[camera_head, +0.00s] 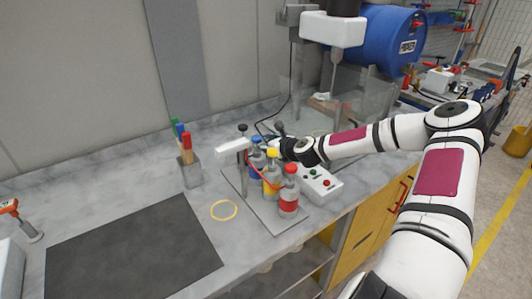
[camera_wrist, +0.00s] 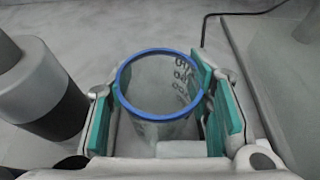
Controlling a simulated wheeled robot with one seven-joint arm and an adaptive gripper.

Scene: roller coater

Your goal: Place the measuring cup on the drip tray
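The measuring cup (camera_wrist: 160,110) is clear with a blue rim and dark markings, seen from above in the wrist view. It is between the green pads of my gripper (camera_wrist: 160,100). The pads lie close along both sides of it; whether they press on it I cannot tell. In the head view my gripper (camera_head: 286,148) is behind the bottles and the cup is hidden. A grey plate (camera_head: 236,187) on the counter carries the bottles and a white-headed stand (camera_head: 236,148); whether it is the drip tray is unclear.
A white control box (camera_head: 322,188) is to the right. A yellow ring (camera_head: 224,210), pen holder (camera_head: 190,172) and dark mat (camera_head: 130,255) are to the left.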

